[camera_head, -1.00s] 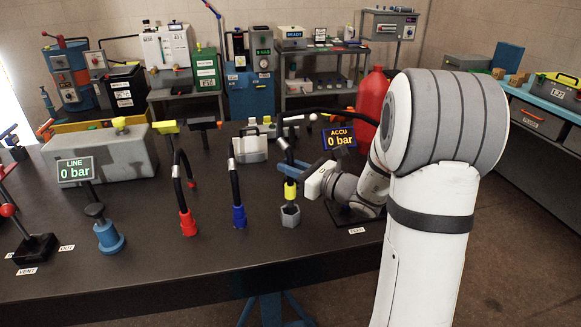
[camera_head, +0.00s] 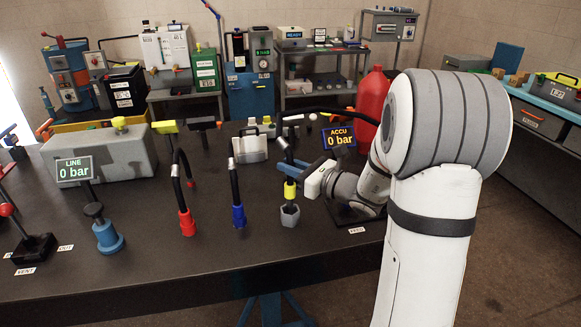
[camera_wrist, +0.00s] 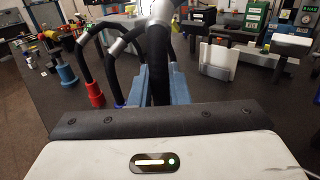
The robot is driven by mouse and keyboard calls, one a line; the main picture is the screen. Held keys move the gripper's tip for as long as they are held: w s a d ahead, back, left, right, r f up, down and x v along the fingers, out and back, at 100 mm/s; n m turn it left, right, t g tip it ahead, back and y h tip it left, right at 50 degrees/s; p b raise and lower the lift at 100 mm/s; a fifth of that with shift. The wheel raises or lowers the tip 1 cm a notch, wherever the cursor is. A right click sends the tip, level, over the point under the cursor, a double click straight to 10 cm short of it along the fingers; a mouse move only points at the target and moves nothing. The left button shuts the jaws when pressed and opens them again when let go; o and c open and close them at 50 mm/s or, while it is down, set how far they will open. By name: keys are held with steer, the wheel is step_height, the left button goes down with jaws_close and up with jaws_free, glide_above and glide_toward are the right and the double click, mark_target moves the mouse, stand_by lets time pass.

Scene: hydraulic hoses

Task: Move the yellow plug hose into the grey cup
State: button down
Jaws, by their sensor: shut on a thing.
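The yellow plug (camera_head: 290,191) of a black hose stands over the grey cup (camera_head: 289,214) in the head view. Its lower end is at the cup's mouth; I cannot tell how deep it sits. My gripper (camera_head: 304,187) comes in from the right at the height of the plug. In the wrist view my gripper (camera_wrist: 155,88) has its blue fingers closed around the black hose (camera_wrist: 158,60), which has a silver collar above. The yellow plug and grey cup are hidden in the wrist view.
Left of the grey cup stand a blue-ended hose (camera_head: 238,212) and a red-ended hose (camera_head: 187,222). The ACCU gauge (camera_head: 339,138) and a red bottle (camera_head: 370,105) stand behind my arm. The table's front (camera_head: 200,270) is clear.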

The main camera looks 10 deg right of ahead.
mark_target(294, 186)
steer(key=shift+f+b, duration=2.55)
steer(key=shift+f, duration=0.25)
steer(key=c, duration=1.3)
jaws_free()
steer(key=shift+s, duration=0.1)
steer(key=v, duration=0.7)
steer(key=shift+s+d, duration=0.25)
steer(key=shift+a+r, duration=0.1)
